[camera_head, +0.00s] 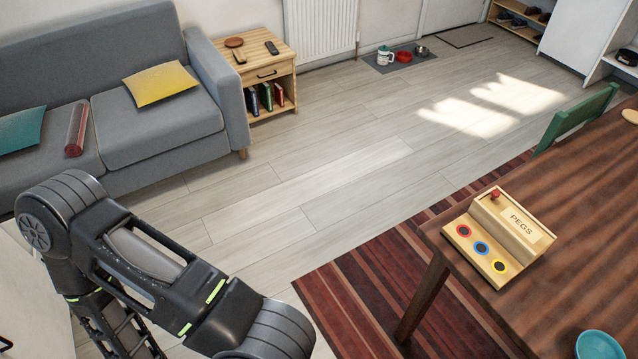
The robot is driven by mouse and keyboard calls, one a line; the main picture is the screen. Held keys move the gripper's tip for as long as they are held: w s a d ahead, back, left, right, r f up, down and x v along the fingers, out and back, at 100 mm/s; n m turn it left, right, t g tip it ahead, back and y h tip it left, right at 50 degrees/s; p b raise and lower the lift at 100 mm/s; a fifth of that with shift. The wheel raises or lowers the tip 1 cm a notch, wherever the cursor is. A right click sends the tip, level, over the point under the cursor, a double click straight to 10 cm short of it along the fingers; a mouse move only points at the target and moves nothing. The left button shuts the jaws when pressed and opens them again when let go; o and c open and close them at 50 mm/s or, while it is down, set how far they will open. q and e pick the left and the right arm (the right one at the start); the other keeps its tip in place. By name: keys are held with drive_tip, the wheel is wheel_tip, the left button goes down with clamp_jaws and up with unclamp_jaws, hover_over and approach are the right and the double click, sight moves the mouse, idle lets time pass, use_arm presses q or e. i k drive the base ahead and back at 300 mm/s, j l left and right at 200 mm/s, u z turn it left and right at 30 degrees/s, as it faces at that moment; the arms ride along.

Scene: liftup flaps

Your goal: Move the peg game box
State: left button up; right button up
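The peg game box (520,225) is light wood with the word PEGS on its top panel. Its lower front step carries a red, a blue and a yellow ring around dark holes. A red peg stands at its upper left corner. The box sits near the left corner of the brown wooden table (590,180) at the right of the head view. My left arm comes in from the lower left, well apart from the box. Its gripper is out of the picture. My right gripper is not seen either.
A teal bowl (598,346) stands on the table at lower right. A green chair (578,116) is at the table's far edge. A grey sofa (160,121) and a wooden side table (262,72) stand at the back left. The floor between sofa and striped rug (350,300) is clear.

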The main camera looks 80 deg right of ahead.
sight(496, 253)
drive_tip(key=z, duration=4.5)
drive_tip(key=k+j+z, duration=0.15)
drive_tip(key=k+j, duration=0.6)
drive_tip(key=j, duration=0.2)
